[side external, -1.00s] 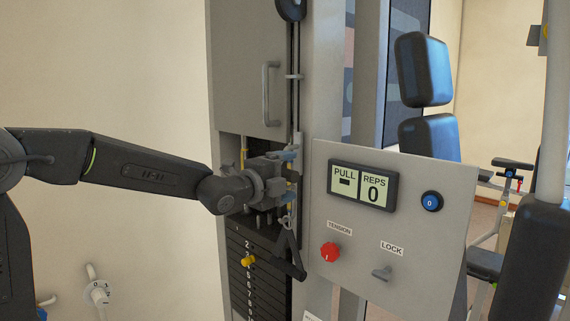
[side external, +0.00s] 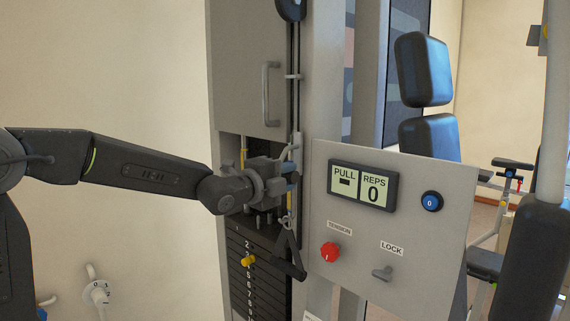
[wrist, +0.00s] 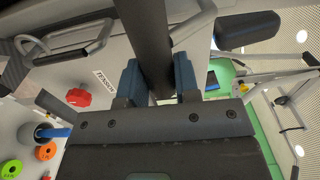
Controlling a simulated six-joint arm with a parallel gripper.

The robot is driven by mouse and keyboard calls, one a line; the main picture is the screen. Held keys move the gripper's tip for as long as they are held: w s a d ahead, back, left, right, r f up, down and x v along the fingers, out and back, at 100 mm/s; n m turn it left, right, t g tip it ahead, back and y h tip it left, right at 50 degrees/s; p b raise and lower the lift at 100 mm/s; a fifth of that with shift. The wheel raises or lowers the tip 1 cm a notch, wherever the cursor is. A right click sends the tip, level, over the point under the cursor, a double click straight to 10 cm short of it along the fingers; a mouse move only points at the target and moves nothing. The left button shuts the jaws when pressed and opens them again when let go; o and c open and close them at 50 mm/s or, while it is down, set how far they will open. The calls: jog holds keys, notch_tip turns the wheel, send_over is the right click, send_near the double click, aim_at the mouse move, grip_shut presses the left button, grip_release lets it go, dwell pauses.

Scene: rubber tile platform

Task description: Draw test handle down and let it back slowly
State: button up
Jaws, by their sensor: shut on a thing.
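My gripper (side external: 291,187) is at the front of the weight stack, left of the grey panel. In the wrist view my gripper (wrist: 161,80) has its blue fingertips on either side of a dark bar, which I take to be the test handle (wrist: 147,35), and it is shut on it. In the side view the fingers hide most of what they hold. A black triangular pull handle (side external: 289,262) hangs just below my gripper. The display (side external: 363,187) on the panel shows a dash under PULL and 0 under REPS.
The grey panel (side external: 420,265) stands close to the right of my gripper, with a red tension knob (side external: 329,252), a lock lever (side external: 382,273) and a blue button (side external: 431,201). The weight stack (side external: 262,290) has a yellow pin (side external: 248,262). The space left of the machine is open.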

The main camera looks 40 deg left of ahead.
grip_shut()
jog(key=shift+f, duration=0.1)
jog(key=shift+f, duration=5.25)
jog(key=shift+r, duration=5)
jog(key=shift+o, duration=2.4)
grip_release()
jog(key=o, duration=0.9)
jog(key=shift+r, duration=0.2)
jog(key=s, duration=0.7)
